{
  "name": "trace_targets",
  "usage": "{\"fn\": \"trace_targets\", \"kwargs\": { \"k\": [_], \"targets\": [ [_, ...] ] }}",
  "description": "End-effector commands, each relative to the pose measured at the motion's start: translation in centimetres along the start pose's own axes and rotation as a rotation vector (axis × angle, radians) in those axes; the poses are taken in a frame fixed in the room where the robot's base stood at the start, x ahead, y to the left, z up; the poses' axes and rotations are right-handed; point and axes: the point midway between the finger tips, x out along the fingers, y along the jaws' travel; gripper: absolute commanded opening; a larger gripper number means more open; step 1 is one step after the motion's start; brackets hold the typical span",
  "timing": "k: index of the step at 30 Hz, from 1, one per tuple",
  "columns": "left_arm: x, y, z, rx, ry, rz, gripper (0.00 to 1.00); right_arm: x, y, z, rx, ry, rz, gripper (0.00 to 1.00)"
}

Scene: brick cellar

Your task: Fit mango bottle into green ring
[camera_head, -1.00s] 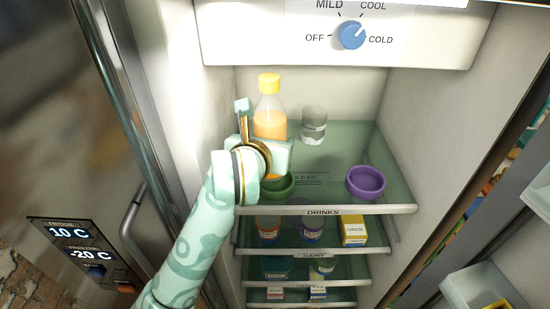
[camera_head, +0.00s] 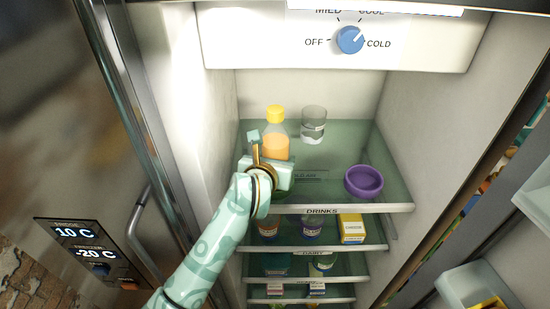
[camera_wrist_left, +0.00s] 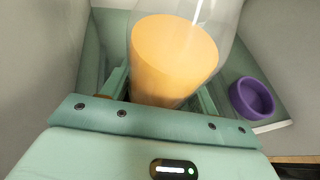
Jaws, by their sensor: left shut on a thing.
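The mango bottle (camera_head: 277,147), clear with orange juice and a yellow cap, stands upright over the left part of the top fridge shelf. My left gripper (camera_head: 272,168) is shut on it low on its body. In the left wrist view the bottle (camera_wrist_left: 172,58) rises between the fingers. My right gripper is not in view.
A purple ring (camera_head: 363,182) lies at the right of the top shelf (camera_head: 335,160). Lower shelves hold several jars and a yellow box (camera_head: 352,229). The fridge door (camera_head: 125,120) is at left.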

Motion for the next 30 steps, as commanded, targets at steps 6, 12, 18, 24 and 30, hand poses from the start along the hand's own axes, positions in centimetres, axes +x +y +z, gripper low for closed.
{"fn": "trace_targets", "kwargs": {
  "k": [6, 12, 18, 24, 30],
  "targets": [
    [0.1, 0.0, -0.1, 0.0, 0.0, 0.0, 0.81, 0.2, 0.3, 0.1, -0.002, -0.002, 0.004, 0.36],
    [0.1, 0.0, -0.1, 0.0, 0.0, 0.0, 0.81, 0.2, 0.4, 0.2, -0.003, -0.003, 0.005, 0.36],
    [-1.3, 0.0, 0.0, 0.001, -0.001, 0.0, 0.81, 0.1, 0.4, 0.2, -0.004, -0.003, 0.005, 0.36],
    [-5.9, 0.0, -0.1, 0.0, -0.002, -0.001, 0.81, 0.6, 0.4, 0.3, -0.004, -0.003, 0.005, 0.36],
    [-10.1, 0.0, 0.0, 0.001, -0.002, -0.001, 0.81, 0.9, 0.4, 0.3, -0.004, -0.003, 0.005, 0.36]
  ]
}}
